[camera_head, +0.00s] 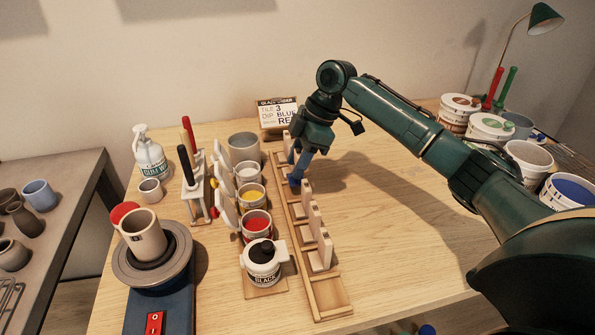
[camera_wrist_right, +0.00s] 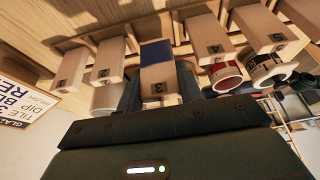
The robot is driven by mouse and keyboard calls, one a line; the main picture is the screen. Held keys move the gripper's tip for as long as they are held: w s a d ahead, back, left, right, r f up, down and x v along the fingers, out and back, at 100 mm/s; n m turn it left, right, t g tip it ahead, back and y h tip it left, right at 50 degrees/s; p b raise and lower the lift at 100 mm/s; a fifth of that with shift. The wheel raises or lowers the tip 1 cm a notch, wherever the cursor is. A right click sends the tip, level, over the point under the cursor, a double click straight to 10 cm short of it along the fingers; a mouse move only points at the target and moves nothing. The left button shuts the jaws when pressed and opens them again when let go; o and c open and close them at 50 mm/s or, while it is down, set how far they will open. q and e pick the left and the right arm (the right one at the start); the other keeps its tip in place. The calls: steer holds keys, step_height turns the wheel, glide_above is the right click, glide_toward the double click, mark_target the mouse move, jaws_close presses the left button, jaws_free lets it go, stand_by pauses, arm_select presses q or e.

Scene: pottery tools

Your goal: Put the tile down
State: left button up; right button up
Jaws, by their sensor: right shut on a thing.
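The tile (camera_wrist_right: 158,82) is pale with a blue end and is marked 3. My right gripper (camera_wrist_right: 160,95) is shut on its pale end. In the head view the gripper (camera_head: 300,160) is over the far half of the wooden rack (camera_head: 330,293), and the tile's blue end (camera_head: 295,181) points down at the rack. I cannot tell whether that end touches the rack. Other pale tiles stand in the rack, such as tile 2 (camera_wrist_right: 105,65) and tile 4 (camera_wrist_right: 212,42) on either side of the held tile. My left gripper is not in view.
Left of the rack is a row of glaze cups, with red (camera_head: 257,223), yellow (camera_head: 252,195) and a black jar (camera_head: 263,262). A sign (camera_head: 278,113) stands behind the rack. A pottery wheel (camera_head: 150,255) with a cup is at left. Table right of the rack is clear.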

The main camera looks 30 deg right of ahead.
step_height(320, 180, down, 3)
steer(key=shift+f, duration=0.15)
steer(key=o, duration=0.7)
steer(key=shift+f, duration=0.1)
steer(key=shift+o, duration=0.2)
steer(key=v, duration=1.2)
